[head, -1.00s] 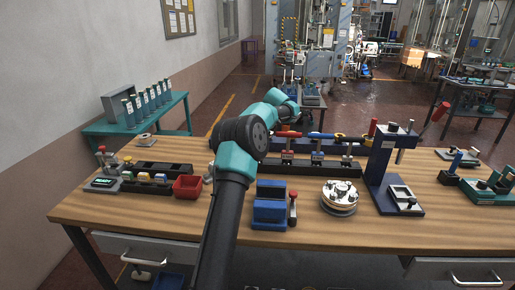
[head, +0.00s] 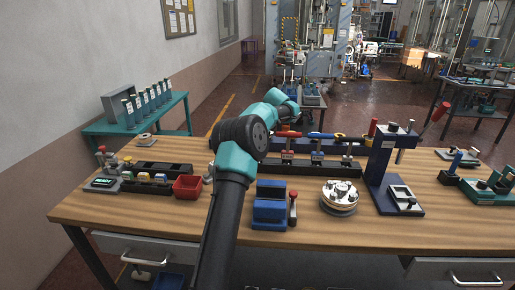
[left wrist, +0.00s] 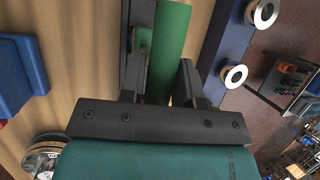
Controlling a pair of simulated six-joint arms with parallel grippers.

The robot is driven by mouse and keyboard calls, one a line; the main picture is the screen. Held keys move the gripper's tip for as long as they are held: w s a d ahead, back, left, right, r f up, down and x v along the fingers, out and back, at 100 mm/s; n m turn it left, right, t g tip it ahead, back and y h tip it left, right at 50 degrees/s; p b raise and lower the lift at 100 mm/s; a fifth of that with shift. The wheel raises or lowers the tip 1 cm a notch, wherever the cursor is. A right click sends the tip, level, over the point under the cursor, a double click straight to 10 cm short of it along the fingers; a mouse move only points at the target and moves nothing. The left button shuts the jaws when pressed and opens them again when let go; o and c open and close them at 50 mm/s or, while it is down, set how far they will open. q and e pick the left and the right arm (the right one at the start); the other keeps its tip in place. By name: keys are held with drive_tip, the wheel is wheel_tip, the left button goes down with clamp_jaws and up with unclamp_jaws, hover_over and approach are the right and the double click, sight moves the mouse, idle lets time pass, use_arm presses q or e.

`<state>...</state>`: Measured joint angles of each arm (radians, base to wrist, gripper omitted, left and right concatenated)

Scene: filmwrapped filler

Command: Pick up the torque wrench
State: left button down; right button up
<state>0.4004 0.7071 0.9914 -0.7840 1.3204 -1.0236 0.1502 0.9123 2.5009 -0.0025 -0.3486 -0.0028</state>
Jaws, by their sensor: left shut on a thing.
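In the head view my own arm hides this gripper and the handle. My right gripper is not in view.
The wooden bench (head: 130,215) carries a blue block (head: 270,212), a round silver fixture (head: 340,195) and a dark blue stand (head: 381,165) right of my arm. A red bin (head: 187,188) is to its left.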

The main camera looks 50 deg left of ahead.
use_arm(q)
drive_tip(key=shift+r, duration=0.1)
wheel_tip(320, 180, up, 9)
drive_tip(key=shift+r, duration=0.45)
idle(0.8)
drive_tip(key=shift+d, duration=0.15)
idle(2.0)
